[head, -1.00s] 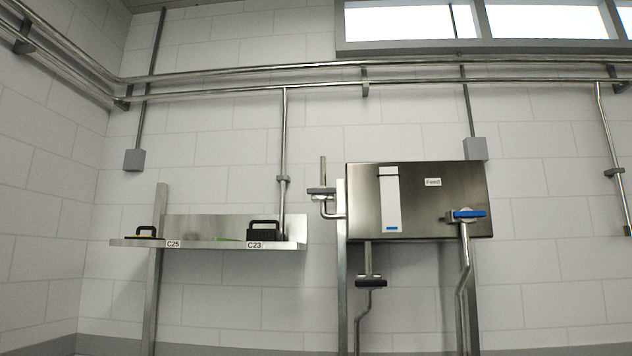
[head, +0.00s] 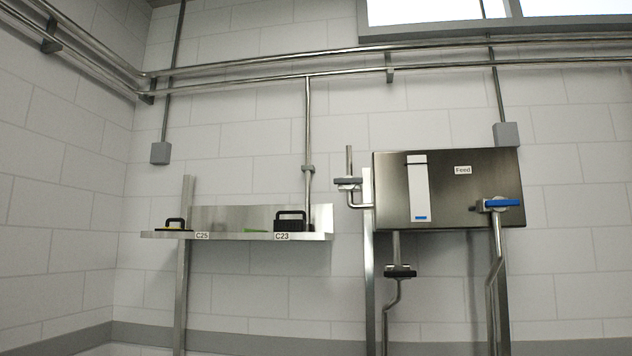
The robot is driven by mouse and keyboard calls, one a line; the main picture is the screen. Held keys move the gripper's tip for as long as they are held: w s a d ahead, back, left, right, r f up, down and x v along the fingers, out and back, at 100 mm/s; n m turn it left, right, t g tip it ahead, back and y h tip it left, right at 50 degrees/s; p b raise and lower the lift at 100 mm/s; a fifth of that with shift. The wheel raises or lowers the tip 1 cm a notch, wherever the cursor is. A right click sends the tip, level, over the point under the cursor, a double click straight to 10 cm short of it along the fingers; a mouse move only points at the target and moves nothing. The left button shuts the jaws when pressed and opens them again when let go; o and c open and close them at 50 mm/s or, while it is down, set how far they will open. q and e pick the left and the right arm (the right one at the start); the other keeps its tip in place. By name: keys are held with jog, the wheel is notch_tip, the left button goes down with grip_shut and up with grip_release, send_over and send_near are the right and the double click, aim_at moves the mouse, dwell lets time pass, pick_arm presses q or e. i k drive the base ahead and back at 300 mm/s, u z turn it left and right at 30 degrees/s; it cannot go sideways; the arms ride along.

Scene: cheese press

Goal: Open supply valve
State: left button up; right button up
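A steel tank labelled "Feed" (head: 464,190) stands against the wall at right of centre. A valve with a blue handle (head: 502,204) sits on its lower right front, the handle lying about horizontal over a bent pipe. A valve with a grey handle (head: 348,182) is on the pipe at the tank's left side. A valve with a black handle (head: 400,272) is on the pipe below the tank. Which one is the supply valve is not marked. Neither of my grippers is in view.
A steel wall shelf (head: 220,236) labelled C25 and C23 holds a black-handled tool (head: 175,224), a green item (head: 255,230) and a black block with a handle (head: 290,221). Pipes (head: 308,120) run along the wall. Grey boxes (head: 160,153) hang on conduits.

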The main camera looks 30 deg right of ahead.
aim_at(349, 182)
jog(key=i, duration=2.7)
jog(key=z, duration=0.5)
